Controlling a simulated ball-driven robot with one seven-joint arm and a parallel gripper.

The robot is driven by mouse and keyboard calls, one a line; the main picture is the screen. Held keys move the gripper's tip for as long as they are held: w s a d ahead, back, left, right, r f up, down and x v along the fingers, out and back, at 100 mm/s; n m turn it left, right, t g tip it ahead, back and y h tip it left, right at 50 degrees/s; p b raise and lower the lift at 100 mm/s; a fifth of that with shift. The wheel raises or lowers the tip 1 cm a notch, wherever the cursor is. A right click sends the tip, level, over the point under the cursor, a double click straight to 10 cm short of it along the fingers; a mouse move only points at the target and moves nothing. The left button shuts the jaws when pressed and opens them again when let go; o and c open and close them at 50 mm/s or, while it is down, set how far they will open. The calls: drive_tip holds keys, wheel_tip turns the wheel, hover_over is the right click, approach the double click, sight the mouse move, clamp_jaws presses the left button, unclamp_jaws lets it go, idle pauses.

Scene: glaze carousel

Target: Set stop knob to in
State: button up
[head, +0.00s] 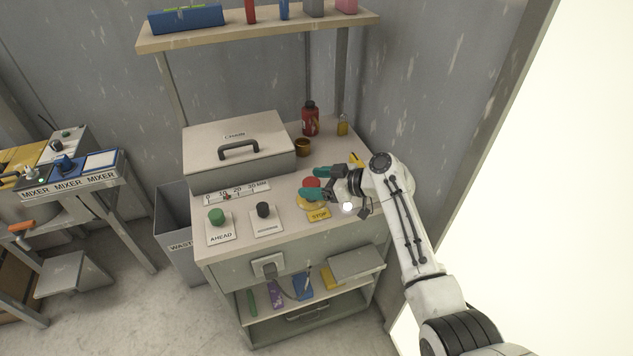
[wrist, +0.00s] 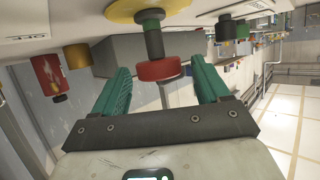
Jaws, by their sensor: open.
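The stop knob (head: 311,182) is a red mushroom head. In the wrist view the red head (wrist: 158,69) stands out from a round yellow base (wrist: 125,10) on a stem with dark and green bands (wrist: 153,38). The stem shows between head and base. In the head view the yellow base (head: 308,204) sits beside a yellow STOP label (head: 319,215). My gripper (head: 309,183) has teal fingers and is open. In the wrist view its fingers (wrist: 160,68) stand on either side of the red head, with a small gap visible at each side.
A green AHEAD knob (head: 216,216) and a black knob (head: 263,210) stand left on the same bench. A lidded grey box (head: 240,150) is behind them. A red bottle (head: 310,119), a brown pot (head: 302,147) and a yellow jar (head: 342,125) stand at the back.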

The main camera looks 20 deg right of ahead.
drive_tip(key=shift+c, duration=0.2)
clamp_jaws()
idle(0.5)
